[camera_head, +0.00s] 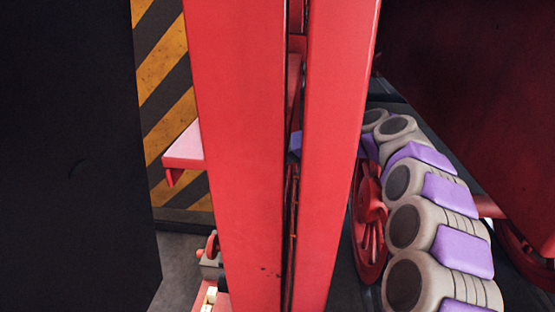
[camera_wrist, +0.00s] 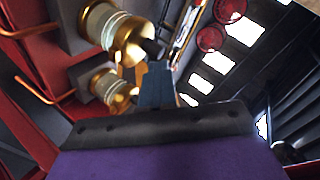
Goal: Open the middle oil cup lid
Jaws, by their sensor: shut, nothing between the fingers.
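Two brass oil cups with glass bodies show in the wrist view, an upper one (camera_wrist: 117,31) and a lower one (camera_wrist: 112,90), both tilted in the picture. Their gold caps point right, towards my gripper. Which of them is the middle cup I cannot tell, nor whether a lid stands open. My gripper (camera_wrist: 157,70) points up the wrist view with its dark fingers together and empty. Its tips lie beside the caps in the picture, just below a dark piece at the upper cup. Contact cannot be told. Neither cups nor gripper can be made out in the head view.
Red upright beams (camera_head: 240,150) block the middle of the head view. A red ledge (camera_head: 183,148) juts left before a yellow-and-black striped panel (camera_head: 165,75). A red wheel (camera_head: 369,225) stands right of the beams. Copper pipes (camera_wrist: 38,92) run near the cups.

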